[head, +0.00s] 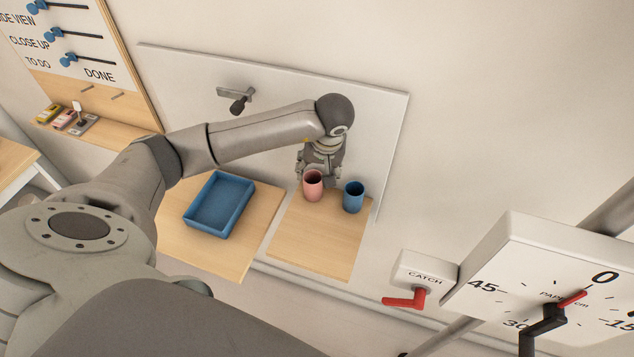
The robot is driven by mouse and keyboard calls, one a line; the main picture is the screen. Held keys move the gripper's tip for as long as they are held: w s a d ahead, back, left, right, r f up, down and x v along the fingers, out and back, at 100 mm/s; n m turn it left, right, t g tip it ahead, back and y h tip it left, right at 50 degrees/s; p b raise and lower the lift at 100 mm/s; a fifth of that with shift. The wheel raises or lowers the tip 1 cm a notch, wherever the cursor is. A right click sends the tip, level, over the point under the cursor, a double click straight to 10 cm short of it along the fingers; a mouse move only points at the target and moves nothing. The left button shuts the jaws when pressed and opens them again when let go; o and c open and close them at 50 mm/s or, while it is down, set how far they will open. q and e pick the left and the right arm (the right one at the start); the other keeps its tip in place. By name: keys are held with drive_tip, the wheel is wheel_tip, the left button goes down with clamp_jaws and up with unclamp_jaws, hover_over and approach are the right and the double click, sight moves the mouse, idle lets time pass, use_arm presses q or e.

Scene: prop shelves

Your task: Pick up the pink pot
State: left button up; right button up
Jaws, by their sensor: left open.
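The pink pot (313,187) stands upright on a small wooden shelf (318,239), near its back edge. My left gripper (318,172) is open at the pot, just behind and above its rim as seen in the head view. One finger shows at the left of the pot; the other is partly hidden. I cannot tell whether the fingers touch the pot. My right gripper is not in view.
A blue pot (353,198) stands close to the right of the pink one. A blue tray (219,204) sits on the wooden shelf to the left. A white back panel (380,120) with a dark lever (238,104) rises behind. A dial box (550,285) and red catch handle (405,299) are at lower right.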

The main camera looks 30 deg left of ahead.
sight(316, 178)
use_arm(q)
drive_tip(key=b+x, duration=0.1)
drive_tip(key=x, duration=0.2)
drive_tip(key=shift+s+a+f+b, duration=0.1)
drive_tip(key=shift+f+b, duration=0.15)
drive_tip(key=shift+b, duration=0.05)
drive_tip(key=shift+f, duration=0.3)
drive_tip(key=shift+w+a+f+b, duration=0.1)
drive_tip(key=shift+w+f+b, duration=0.15)
drive_tip(key=shift+f+b, duration=0.2)
drive_tip(key=b+x, duration=0.2)
drive_tip(key=x, duration=0.1)
drive_tip(key=shift+a+f, duration=0.15)
drive_tip(key=shift+f, duration=0.15)
drive_tip(key=shift+w+a+f, duration=0.15)
drive_tip(key=shift+f, duration=0.15)
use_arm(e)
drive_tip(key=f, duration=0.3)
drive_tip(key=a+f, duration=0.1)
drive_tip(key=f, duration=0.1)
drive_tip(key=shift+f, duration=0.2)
use_arm(q)
drive_tip(key=shift+c, duration=0.3)
drive_tip(key=shift+r, duration=0.1)
drive_tip(key=c, duration=0.8)
drive_tip(key=shift+r, duration=0.1)
drive_tip(key=shift+c, duration=0.2)
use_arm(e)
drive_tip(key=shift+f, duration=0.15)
